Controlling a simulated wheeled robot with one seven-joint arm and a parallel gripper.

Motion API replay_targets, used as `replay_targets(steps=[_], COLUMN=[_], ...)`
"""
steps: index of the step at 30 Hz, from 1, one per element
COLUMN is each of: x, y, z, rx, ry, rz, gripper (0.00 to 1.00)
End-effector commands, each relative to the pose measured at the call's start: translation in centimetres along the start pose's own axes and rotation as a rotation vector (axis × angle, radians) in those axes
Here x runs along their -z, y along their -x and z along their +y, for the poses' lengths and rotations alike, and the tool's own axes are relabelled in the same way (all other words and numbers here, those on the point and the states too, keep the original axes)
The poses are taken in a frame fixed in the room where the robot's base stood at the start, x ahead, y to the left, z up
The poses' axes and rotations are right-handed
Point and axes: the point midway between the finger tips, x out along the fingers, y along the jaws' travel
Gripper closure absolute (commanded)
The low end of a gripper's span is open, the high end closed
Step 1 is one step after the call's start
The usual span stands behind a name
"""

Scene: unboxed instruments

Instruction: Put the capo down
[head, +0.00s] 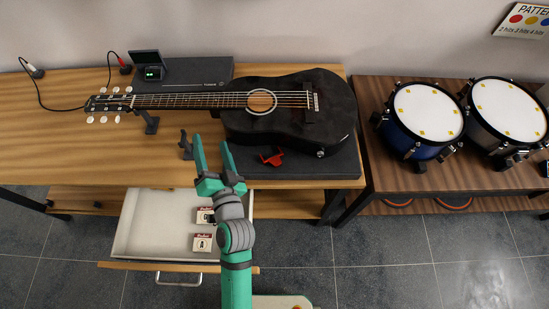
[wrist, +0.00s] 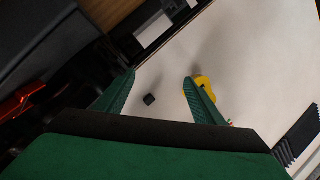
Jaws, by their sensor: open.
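A small red clamp-like object, which looks like the capo (head: 272,157), lies on the dark slab (head: 300,168) just in front of the guitar body. A red object, likely the same one, also shows at the left edge of the wrist view (wrist: 18,102). My gripper (head: 212,147) is open, with its two green fingers apart and nothing visible between them. It is left of the red object, over the table's front edge. In the wrist view my gripper's fingers (wrist: 160,80) are spread before a pale surface, apart from the red object.
A black guitar (head: 240,118) lies across the table. A small dark stand (head: 186,146) is close left of my fingers. An open white drawer (head: 150,225) with packets (head: 202,242) sits below. Drums (head: 428,110) stand at right. Bare wood (head: 70,160) is free at left.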

Motion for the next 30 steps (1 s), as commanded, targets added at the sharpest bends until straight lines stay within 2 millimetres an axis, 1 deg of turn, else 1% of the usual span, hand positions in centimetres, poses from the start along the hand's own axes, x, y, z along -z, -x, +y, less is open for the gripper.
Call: replay_targets(steps=[1, 3, 6, 9, 12, 15, 18, 21, 25, 28, 30], x=[0.8, 1.3, 1.9, 2.5, 2.7, 2.7, 2.6, 2.3, 1.8, 1.5, 1.4], y=[-1.6, -3.3, -5.5, -7.2, -8.5, -9.4, -9.9, -10.1, -10.0, -9.6, -9.2], z=[-1.3, -3.1, -5.7, -8.1, -10.2, -12.0, -13.2, -13.9, -13.7, -12.8, -11.8], rx=[0.040, 0.092, 0.163, 0.227, 0.280, 0.323, 0.351, 0.365, 0.357, 0.329, 0.300], ry=[-0.006, -0.019, -0.024, -0.012, 0.011, 0.046, 0.092, 0.148, 0.231, 0.300, 0.350], rz=[-0.013, -0.044, -0.100, -0.164, -0.238, -0.319, -0.407, -0.500, -0.628, -0.730, -0.801], gripper=[0.38, 0.38, 0.38, 0.38, 0.38, 0.38, 0.38, 0.38, 0.38, 0.38, 0.38])
